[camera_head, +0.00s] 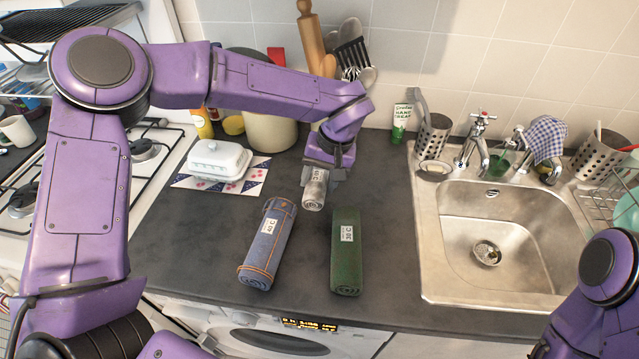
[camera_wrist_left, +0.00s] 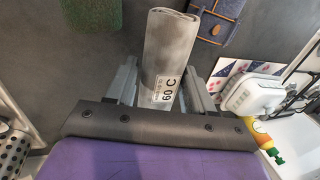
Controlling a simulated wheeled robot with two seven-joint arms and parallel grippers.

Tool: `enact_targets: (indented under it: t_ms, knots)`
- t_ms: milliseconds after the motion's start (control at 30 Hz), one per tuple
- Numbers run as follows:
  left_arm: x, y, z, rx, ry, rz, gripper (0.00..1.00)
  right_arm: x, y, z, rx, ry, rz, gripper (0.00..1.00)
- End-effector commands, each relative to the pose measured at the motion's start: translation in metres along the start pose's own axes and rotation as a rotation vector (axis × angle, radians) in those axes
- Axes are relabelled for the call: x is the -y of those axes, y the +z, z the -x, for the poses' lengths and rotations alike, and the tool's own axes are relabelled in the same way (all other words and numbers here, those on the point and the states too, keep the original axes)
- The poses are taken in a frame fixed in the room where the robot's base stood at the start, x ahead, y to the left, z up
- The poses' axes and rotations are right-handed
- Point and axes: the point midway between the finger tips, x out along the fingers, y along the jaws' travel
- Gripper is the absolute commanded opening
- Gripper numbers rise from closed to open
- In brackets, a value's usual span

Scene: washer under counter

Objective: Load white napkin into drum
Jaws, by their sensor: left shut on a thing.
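The white napkin (camera_head: 315,190) is a small rolled cloth, greyish white, with a label. My left gripper (camera_head: 325,170) is shut on it over the dark counter, behind the two other rolls. In the left wrist view the napkin (camera_wrist_left: 169,50) lies between the two fingers of the gripper (camera_wrist_left: 168,85), with a "60 C" label facing the camera. I cannot tell whether the napkin touches the counter. The washer (camera_head: 270,340) is under the counter's front edge; only its top front and lit display show. The drum's inside is hidden. My right gripper is out of view.
A blue roll (camera_head: 267,245) and a green roll (camera_head: 346,252) lie on the counter (camera_head: 390,215) in front of the napkin. A white butter dish (camera_head: 218,160) is at left, the stove (camera_head: 150,165) beyond. The sink (camera_head: 495,240) is at right. Counter between green roll and sink is clear.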

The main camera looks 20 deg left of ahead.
Motion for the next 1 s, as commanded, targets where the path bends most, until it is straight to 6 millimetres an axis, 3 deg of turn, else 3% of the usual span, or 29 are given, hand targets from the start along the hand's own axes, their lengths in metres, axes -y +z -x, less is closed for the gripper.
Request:
enact_targets:
  t_ms: [367, 533, 867, 900, 967, 1000]
  knots:
    - [-0.006, -0.031, -0.036, 0.001, -0.001, 0.001, 0.21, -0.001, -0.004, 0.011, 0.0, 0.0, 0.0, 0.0]
    - [-0.013, -0.031, -0.064, 0.001, 0.0, 0.0, 0.21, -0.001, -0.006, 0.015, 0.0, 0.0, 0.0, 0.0]
    - [-0.014, -0.031, -0.068, -0.001, 0.001, 0.001, 0.21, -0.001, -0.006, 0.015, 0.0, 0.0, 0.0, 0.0]
    - [-0.015, -0.031, -0.069, -0.002, 0.001, 0.001, 0.59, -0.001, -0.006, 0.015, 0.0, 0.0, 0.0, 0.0]
    - [-0.015, -0.031, -0.069, -0.002, 0.001, 0.001, 0.78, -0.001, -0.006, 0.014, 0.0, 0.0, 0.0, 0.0]
    - [-0.015, -0.031, -0.068, -0.002, 0.001, 0.001, 0.78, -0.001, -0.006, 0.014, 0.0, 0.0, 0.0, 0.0]
